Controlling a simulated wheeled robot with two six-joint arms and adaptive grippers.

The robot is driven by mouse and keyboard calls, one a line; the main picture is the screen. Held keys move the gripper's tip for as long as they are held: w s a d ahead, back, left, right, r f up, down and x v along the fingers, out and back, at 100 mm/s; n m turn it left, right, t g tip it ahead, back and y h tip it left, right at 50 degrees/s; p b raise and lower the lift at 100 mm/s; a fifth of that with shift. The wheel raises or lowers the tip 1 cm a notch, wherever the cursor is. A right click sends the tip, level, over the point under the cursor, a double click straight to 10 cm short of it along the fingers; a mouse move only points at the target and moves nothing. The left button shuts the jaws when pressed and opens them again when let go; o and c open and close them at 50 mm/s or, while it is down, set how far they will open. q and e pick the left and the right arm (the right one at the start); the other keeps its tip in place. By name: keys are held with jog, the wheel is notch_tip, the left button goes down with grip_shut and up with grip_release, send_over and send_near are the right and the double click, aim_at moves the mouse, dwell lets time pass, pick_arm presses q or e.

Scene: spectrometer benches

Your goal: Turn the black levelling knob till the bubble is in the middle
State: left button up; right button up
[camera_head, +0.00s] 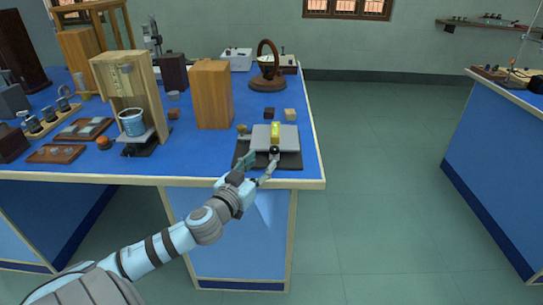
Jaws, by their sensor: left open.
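The black levelling knob (275,149) sits at the front edge of a small grey plate (261,139) on a dark base (291,160). A yellow spirit level (276,132) lies on the plate, just behind the knob. The bubble is too small to make out. A brass-coloured knob (242,129) shows at the plate's back left corner. My left gripper (262,165) is open at the base's front, its fingers spread to either side and one fingertip close to the black knob. I cannot tell whether it touches. My right gripper is not in view.
A tall wooden block (211,95) stands left behind the device. Small cubes (289,114) lie behind it. A wooden stand (143,88) with a blue beaker (132,122) and several trays fill the left of the blue bench (190,156). The bench's right edge is close by.

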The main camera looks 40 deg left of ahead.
aim_at(272, 151)
pick_arm(q)
jog(key=x, duration=0.7)
jog(key=shift+d, duration=0.15)
jog(key=shift+c, duration=0.6)
grip_shut()
